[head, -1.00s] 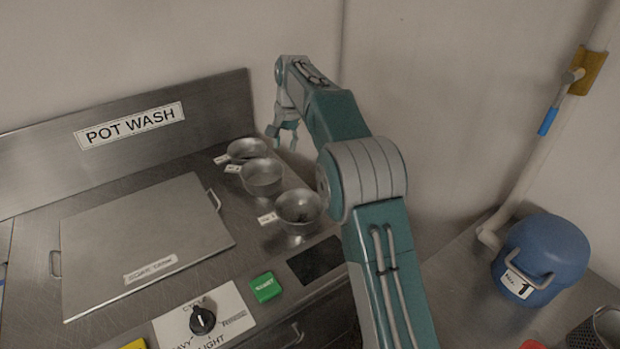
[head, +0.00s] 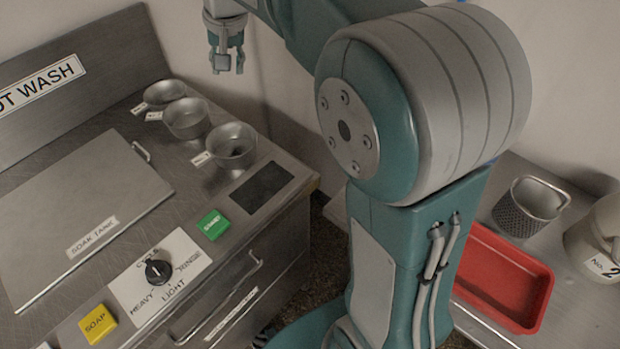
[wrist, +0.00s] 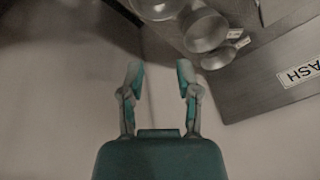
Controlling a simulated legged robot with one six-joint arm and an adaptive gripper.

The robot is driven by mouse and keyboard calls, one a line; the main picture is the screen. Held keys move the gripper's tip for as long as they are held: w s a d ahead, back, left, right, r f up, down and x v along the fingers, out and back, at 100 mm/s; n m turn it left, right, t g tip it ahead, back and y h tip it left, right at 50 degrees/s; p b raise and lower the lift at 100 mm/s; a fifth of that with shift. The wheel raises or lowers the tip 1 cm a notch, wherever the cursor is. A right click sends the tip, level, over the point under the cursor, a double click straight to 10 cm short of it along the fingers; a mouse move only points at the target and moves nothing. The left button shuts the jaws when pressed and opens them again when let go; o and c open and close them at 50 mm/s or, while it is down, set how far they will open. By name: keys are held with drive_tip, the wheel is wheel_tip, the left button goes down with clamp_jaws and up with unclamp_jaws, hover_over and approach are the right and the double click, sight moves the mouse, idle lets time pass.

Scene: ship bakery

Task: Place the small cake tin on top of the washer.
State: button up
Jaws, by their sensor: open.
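The washer is the steel unit marked POT WASH (head: 135,235). Three round metal tins with small tags stand along its right side: a rear tin (head: 166,92), a middle tin (head: 186,116) and a front tin (head: 232,143). I cannot tell whether one of them is the small cake tin. A cream container tagged No. 2 (head: 603,240) is partly cut off at the right edge. My gripper (head: 226,66) is open and empty, raised to the right of the rear tins. In the wrist view, my gripper (wrist: 160,73) has nothing between its fingers.
A soak tank lid (head: 80,210) covers the washer's left part. Its front has a cycle dial (head: 158,270), a green button (head: 213,224) and a yellow button (head: 97,323). A red tray (head: 500,277) and a mesh cup (head: 528,208) occupy the right counter.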

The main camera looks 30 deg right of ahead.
drive_tip(key=s+d+f+n+t, duration=0.1)
drive_tip(key=s+d+f, duration=0.1)
drive_tip(key=s, duration=1.1)
drive_tip(key=s+d+f+n+t, duration=0.1)
drive_tip(key=s+f, duration=0.3)
drive_tip(key=s, duration=0.9)
drive_tip(key=shift+s+d+f+n+t+h, duration=0.3)
drive_tip(key=shift+d+n+t+h, duration=0.1)
drive_tip(key=shift+n, duration=0.3)
drive_tip(key=shift+a+r, duration=0.1)
drive_tip(key=shift+a, duration=0.05)
